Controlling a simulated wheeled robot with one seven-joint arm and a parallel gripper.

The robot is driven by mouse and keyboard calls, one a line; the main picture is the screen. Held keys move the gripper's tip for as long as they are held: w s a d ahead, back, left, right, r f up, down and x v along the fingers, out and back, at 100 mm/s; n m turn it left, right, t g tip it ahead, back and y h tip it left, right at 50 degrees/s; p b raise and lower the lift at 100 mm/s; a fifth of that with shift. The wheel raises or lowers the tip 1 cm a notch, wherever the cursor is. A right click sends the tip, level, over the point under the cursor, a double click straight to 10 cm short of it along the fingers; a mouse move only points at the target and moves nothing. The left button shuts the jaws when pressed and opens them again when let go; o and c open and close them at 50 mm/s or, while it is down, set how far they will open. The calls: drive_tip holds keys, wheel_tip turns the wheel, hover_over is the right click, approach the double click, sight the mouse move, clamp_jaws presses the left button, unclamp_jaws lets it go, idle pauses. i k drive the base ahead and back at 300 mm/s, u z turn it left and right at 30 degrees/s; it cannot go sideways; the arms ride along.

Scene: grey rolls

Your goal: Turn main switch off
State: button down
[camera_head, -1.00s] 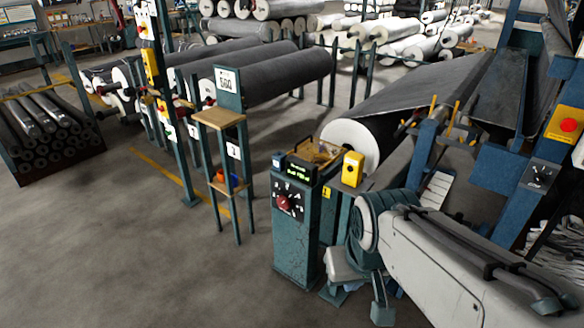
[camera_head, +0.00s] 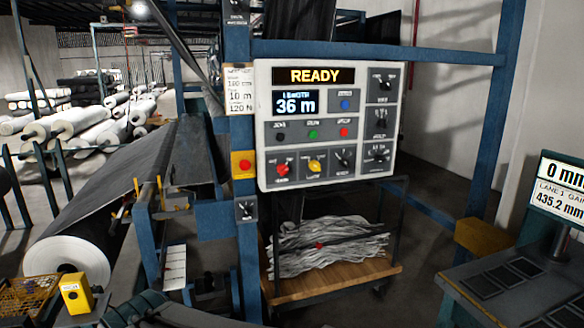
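A white control panel (camera_head: 385,66) hangs on the blue frame, with a lit READY sign (camera_head: 315,76) and a display (camera_head: 296,103) reading 36 m. A red rotary knob (camera_head: 283,169) sits at the panel's lower left, beside a yellow one (camera_head: 315,165). Their small labels are too blurred to read surely, so I cannot tell which control is the main switch. Part of my arm shows at the bottom left edge. My gripper is out of view.
A blue post (camera_head: 248,270) carries a red button on a yellow plate (camera_head: 242,165) and a small black switch (camera_head: 246,210). A cart (camera_head: 340,284) with white scraps stands under the panel. A large grey roll (camera_head: 70,258) lies left; a desk (camera_head: 500,290) stands right.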

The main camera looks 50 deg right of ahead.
sight(282, 169)
drive_tip(key=z, duration=1.9)
drive_tip(key=k, duration=0.65)
drive_tip(key=u, duration=0.1)
drive_tip(key=i, duration=0.7)
drive_tip(key=u, duration=0.8)
drive_tip(key=i, duration=0.35)
drive_tip(key=u, duration=0.3)
